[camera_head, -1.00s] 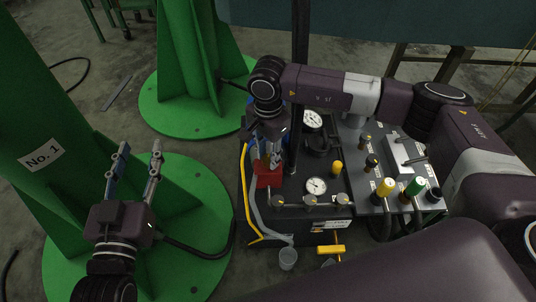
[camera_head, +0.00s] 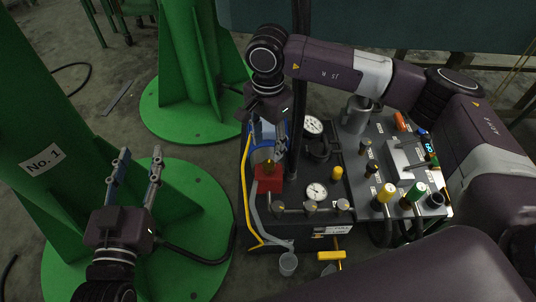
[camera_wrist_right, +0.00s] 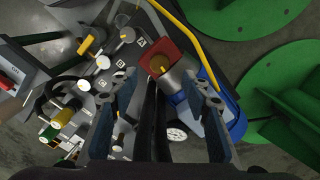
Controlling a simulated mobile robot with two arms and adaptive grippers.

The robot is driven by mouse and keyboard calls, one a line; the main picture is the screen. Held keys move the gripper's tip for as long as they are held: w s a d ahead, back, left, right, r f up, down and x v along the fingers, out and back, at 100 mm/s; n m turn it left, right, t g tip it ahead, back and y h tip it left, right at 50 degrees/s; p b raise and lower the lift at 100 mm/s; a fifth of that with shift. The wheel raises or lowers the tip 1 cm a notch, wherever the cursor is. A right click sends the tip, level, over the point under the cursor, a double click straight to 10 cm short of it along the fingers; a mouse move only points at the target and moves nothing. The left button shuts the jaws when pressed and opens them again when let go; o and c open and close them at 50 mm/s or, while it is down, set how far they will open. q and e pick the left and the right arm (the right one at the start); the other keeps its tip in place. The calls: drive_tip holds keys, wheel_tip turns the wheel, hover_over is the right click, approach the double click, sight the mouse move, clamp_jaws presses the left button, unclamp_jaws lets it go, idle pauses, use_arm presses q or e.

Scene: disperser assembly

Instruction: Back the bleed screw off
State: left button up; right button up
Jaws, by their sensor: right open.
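A red block (camera_head: 269,181) sits at the left edge of the grey machine, with a small brass screw (camera_head: 268,165) on top. In the right wrist view the red block (camera_wrist_right: 151,47) and the brass screw (camera_wrist_right: 160,66) lie beyond the fingertips. My right gripper (camera_head: 268,140) is open just above the screw. In its wrist view the fingers of my right gripper (camera_wrist_right: 157,95) stand wide apart with nothing between them at the tips. My left gripper (camera_head: 139,154) is open and empty, in front of the green column, away from the machine.
The machine carries gauges (camera_head: 317,192), valves with yellow and green knobs (camera_head: 415,191), and a yellow handle (camera_head: 331,256) at its front. A clear cup (camera_head: 288,263) is on the floor. A yellow hose (camera_head: 247,205) runs down the left side. A dark upright post (camera_head: 300,90) stands close to my right gripper.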

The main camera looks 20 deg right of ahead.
wheel_tip(320, 180, up, 4)
drive_tip(key=shift+r, duration=0.1)
idle(0.6)
